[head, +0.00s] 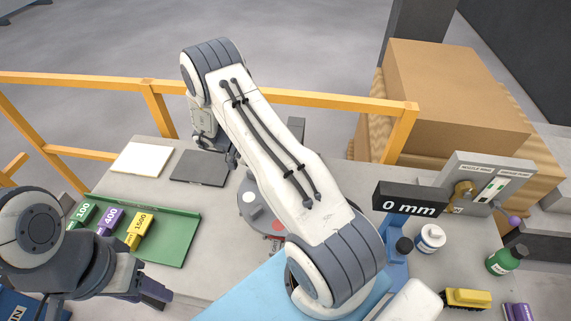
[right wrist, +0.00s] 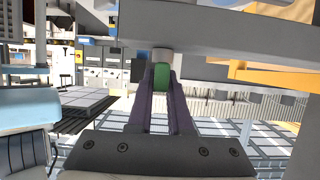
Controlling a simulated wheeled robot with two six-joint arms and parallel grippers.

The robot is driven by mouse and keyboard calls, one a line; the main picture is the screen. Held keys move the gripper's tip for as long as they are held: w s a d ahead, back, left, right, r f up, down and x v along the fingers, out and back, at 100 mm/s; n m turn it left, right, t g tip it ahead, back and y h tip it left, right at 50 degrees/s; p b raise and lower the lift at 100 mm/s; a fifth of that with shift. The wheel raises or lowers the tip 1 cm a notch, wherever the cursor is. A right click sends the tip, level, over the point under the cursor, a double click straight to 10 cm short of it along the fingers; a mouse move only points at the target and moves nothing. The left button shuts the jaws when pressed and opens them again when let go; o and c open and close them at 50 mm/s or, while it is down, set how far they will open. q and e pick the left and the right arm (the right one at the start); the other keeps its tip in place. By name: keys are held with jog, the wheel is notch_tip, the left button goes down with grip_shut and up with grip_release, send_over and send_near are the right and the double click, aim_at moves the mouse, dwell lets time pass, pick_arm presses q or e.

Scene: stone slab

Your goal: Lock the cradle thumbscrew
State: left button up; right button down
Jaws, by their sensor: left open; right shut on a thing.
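In the right wrist view my right gripper (right wrist: 161,90) has its two purple fingers shut on a small green piece (right wrist: 161,72). A grey block (right wrist: 165,57) shows just above that piece; I cannot tell whether they touch. I cannot tell for sure that the green piece is the thumbscrew. In the head view my right arm crosses the middle and hides much of the slab area, and no cradle can be made out clearly. A grey round part with a red spot (head: 277,225) shows beside the arm. My left gripper (head: 155,292) is open and empty at the lower left.
A green tray (head: 176,246) holds grit blocks marked 100, 400 and 1500. White (head: 142,160) and dark (head: 199,167) plates lie behind it. A yellow rail (head: 320,103) runs behind.

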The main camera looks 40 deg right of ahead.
jog(key=c, duration=0.8)
grip_release()
jog(key=shift+w, duration=0.1)
jog(key=shift+c, duration=0.2)
jog(key=shift+w+a+b, duration=0.2)
jog(key=shift+w+b, duration=0.1)
jog(key=shift+b, duration=0.05)
jog(key=b+v, duration=0.4)
jog(key=v, duration=0.6)
jog(key=shift+r, duration=0.25)
jog(key=shift+s+d, duration=0.15)
